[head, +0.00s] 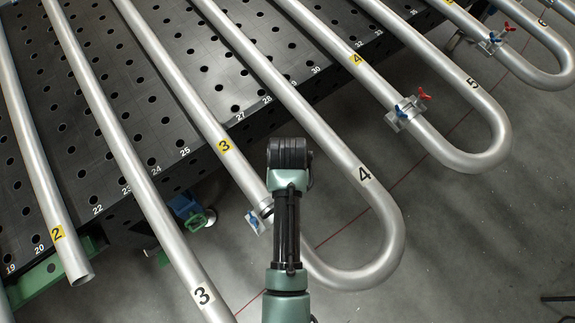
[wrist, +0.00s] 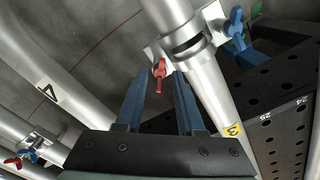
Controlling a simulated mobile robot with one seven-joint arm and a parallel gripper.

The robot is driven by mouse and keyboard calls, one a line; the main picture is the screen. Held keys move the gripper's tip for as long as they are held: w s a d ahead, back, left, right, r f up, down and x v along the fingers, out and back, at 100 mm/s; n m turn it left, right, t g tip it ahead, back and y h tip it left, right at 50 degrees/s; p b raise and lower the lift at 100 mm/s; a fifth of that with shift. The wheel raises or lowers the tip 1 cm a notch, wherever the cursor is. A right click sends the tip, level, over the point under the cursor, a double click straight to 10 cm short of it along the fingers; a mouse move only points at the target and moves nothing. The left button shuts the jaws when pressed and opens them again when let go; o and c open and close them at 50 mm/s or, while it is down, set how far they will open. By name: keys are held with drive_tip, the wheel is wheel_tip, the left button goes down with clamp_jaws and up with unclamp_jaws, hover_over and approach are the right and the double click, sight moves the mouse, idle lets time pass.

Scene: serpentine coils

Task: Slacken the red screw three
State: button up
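The red screw (wrist: 159,73), a small wing screw, hangs from the silver clamp (wrist: 187,45) on the pipe with the yellow 3 label (wrist: 232,130). My gripper (wrist: 161,84) has two blue fingers spread apart. The red screw appears between their tips in the wrist view, with gaps on both sides. I cannot tell how deep between the fingers it sits. In the head view, my arm hides the red screw and my fingers. The blue screw (head: 254,220) of this clamp shows left of my arm, and it also shows in the wrist view (wrist: 235,22).
The perforated dark table (head: 150,90) lies beyond the pipe bends. Another clamp with red (head: 424,94) and blue screws sits on the pipe with the yellow 4 label (head: 356,58). The pipe with the black 4 label (head: 365,174) runs close right of my arm.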

clamp_jaws()
drive_tip(key=shift+n, duration=0.3)
idle(0.3)
drive_tip(key=shift+r+n+p, duration=0.1)
drive_tip(key=shift+n+p, duration=0.85)
drive_tip(key=shift+n, duration=0.25)
drive_tip(key=shift+n+p, duration=0.5)
drive_tip(key=shift+n, duration=0.9)
drive_tip(key=shift+s, duration=0.1)
unclamp_jaws()
